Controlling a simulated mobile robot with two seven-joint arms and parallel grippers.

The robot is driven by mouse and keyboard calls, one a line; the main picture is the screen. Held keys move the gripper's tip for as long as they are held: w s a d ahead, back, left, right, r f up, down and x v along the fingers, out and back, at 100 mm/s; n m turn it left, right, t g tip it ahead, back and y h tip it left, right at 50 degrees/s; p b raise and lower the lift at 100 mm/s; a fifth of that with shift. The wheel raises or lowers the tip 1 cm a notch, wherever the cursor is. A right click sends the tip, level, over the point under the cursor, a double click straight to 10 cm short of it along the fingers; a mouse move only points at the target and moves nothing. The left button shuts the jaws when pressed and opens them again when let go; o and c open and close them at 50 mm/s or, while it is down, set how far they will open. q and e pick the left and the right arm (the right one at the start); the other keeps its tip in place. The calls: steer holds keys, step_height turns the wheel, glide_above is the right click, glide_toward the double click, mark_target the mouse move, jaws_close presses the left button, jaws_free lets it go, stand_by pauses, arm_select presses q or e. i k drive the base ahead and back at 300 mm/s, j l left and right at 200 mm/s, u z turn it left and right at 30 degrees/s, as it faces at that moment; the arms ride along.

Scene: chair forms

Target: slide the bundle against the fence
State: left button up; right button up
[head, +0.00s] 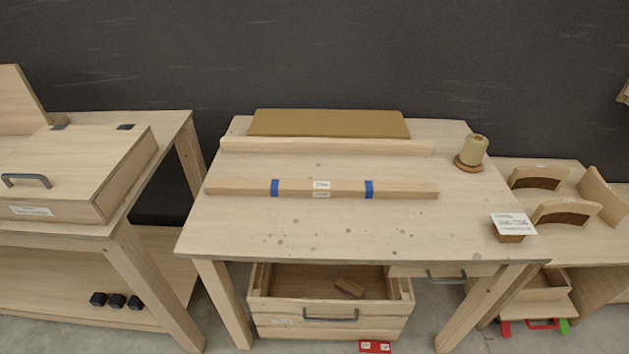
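The bundle (300,188) is a long, flat set of pale wooden strips bound by two blue bands, with small white labels at its middle. It lies crosswise on the wooden table (330,225). The fence (325,147) looks to be the long pale wooden bar behind it, roughly parallel to it. A strip of bare tabletop shows between bundle and fence, so they are apart. Neither of my grippers is in the head view.
A brown board (325,123) lies behind the fence. A twine spool (472,152) stands at the back right, and a small block with a white card (511,225) at the right edge. An open drawer (330,307) juts out below. The front tabletop is clear.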

mark_target(274, 187)
steer(key=i+j, duration=0.1)
steer(key=j, duration=0.35)
steer(key=i+j, duration=0.1)
steer(key=j, duration=0.3)
steer(key=i+j, duration=0.1)
steer(key=j, duration=0.35)
steer(key=j+z, duration=0.15)
steer(key=z, duration=1.5)
